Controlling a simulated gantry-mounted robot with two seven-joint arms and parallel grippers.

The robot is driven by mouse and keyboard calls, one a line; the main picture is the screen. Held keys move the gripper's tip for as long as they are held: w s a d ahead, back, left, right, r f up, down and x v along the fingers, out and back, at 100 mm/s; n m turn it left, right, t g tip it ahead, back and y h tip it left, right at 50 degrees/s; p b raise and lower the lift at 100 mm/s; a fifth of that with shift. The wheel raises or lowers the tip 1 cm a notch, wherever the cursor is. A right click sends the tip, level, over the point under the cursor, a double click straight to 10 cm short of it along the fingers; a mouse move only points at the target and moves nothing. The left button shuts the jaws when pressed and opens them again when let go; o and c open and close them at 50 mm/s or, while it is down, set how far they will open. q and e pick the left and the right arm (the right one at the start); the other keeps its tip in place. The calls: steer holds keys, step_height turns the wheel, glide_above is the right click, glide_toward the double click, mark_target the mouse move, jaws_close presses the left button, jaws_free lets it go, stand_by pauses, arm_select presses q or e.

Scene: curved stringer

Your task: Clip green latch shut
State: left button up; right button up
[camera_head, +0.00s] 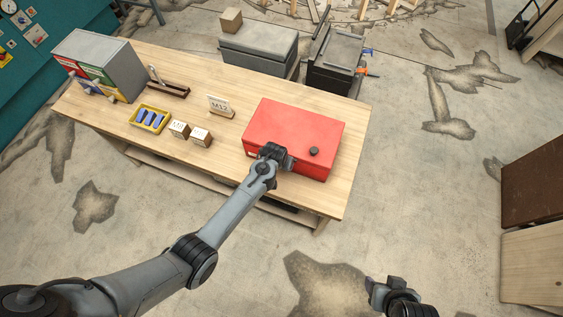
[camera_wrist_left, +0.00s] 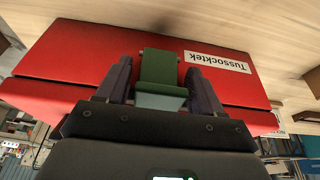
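A closed red box (camera_head: 292,130) stands at the right end of the wooden table. In the left wrist view the red box (camera_wrist_left: 75,60) fills the middle, with a white "Tussocktek" label. My left gripper (camera_wrist_left: 160,85) is open, with one finger on each side of the latch and narrow gaps showing. In the head view my left gripper (camera_head: 277,155) is at the box's front edge and hides the latch. My right gripper (camera_head: 385,290) hangs away from the table, its finger opening unclear.
Grey and black cases (camera_head: 258,47) stand behind the table.

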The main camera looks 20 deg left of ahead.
arm_select(q)
steer(key=shift+r, duration=0.15)
steer(key=shift+r, duration=0.5)
steer(key=v, duration=0.9)
steer(key=shift+s+r, duration=0.25)
steer(key=shift+r, duration=0.05)
steer(key=s+a+f+g+p, duration=0.1)
steer(key=s+a+f+p, duration=0.15)
steer(key=s, duration=0.75)
steer(key=s+a+f+g+p, duration=0.1)
steer(key=s+f+g, duration=0.15)
steer(key=s, duration=0.85)
steer(key=s+a+r+m+t, duration=0.1)
steer(key=s+r+t, duration=0.2)
steer(key=r, duration=1.3)
steer(key=shift+s+a+m+p, duration=0.2)
steer(key=shift+s+m+p, duration=0.2)
steer(key=shift+s, duration=0.6)
